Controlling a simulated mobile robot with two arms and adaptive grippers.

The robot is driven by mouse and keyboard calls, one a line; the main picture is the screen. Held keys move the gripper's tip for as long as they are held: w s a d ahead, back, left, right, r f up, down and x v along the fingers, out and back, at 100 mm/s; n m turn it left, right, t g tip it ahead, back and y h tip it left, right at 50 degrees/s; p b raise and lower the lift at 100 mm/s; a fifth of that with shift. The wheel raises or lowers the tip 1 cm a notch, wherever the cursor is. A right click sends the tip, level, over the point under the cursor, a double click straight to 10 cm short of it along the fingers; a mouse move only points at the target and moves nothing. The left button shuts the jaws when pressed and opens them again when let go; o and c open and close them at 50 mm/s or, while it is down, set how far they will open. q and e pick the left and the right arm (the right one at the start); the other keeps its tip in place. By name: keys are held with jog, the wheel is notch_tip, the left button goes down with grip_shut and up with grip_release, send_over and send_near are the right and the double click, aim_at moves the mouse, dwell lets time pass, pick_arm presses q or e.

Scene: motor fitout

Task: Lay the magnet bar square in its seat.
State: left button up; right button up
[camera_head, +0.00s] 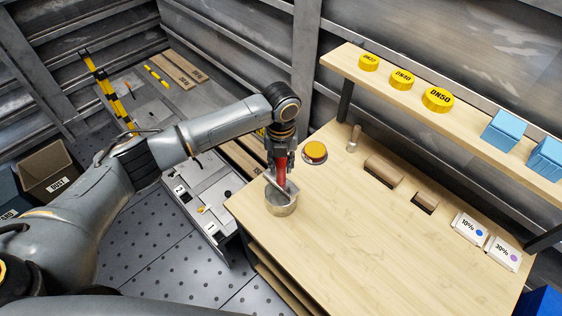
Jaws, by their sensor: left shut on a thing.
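My left gripper (280,180) points down over the near left corner of the wooden bench, with a red part showing along its fingers. It is shut on what appears to be the magnet bar (286,188), a small grey metal piece that looks tilted at the mouth of a round metal can (282,208). The can stands upright on the bench. The fingers hide part of the bar and the inside of the can, so I cannot tell whether the bar touches the can or where its seat is. My right gripper is not in view.
A shelf above holds yellow discs (437,98) and blue boxes (503,130). The front bench area is clear.

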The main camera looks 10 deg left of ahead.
pick_arm(q)
jog(key=shift+f, duration=0.15)
dwell(0.5)
jog(key=shift+f+b, duration=0.65)
jog(key=shift+f, duration=0.4)
jog(key=shift+p, duration=0.3)
jog(key=shift+f, duration=0.65)
dwell(1.7)
jog(key=o, duration=1.1)
